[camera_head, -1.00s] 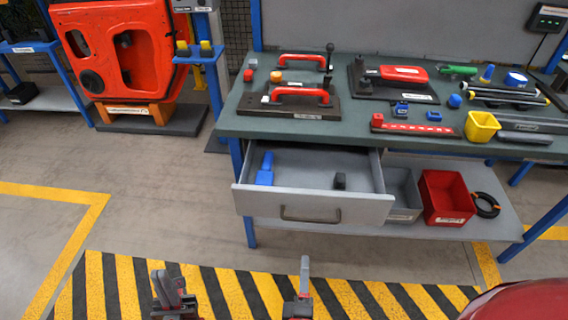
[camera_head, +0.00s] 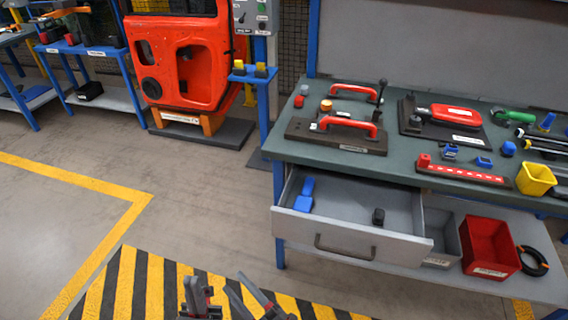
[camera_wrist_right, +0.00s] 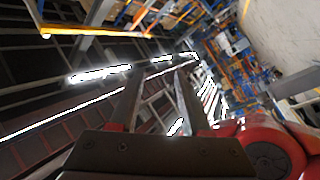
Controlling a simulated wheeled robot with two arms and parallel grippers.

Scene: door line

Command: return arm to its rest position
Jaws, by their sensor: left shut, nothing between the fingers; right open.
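My left gripper (camera_head: 195,296) shows at the bottom edge of the head view, left of the middle. It is shut and empty, above the striped floor area. My right gripper (camera_head: 240,290) is just to the right of it, low in the head view. It is open, with two fingers spread apart. In the right wrist view the right gripper (camera_wrist_right: 158,95) also shows open, with nothing between its fingers. Both grippers are apart from the workbench and its drawer. Most of both arms is out of view.
The workbench (camera_head: 400,166) has its grey drawer (camera_head: 345,243) pulled open, with a blue item (camera_head: 304,195) and a dark item (camera_head: 378,216) inside. A red bin (camera_head: 490,246) sits on the lower shelf. An orange-red door (camera_head: 166,75) stands at the back. Floor at left is clear.

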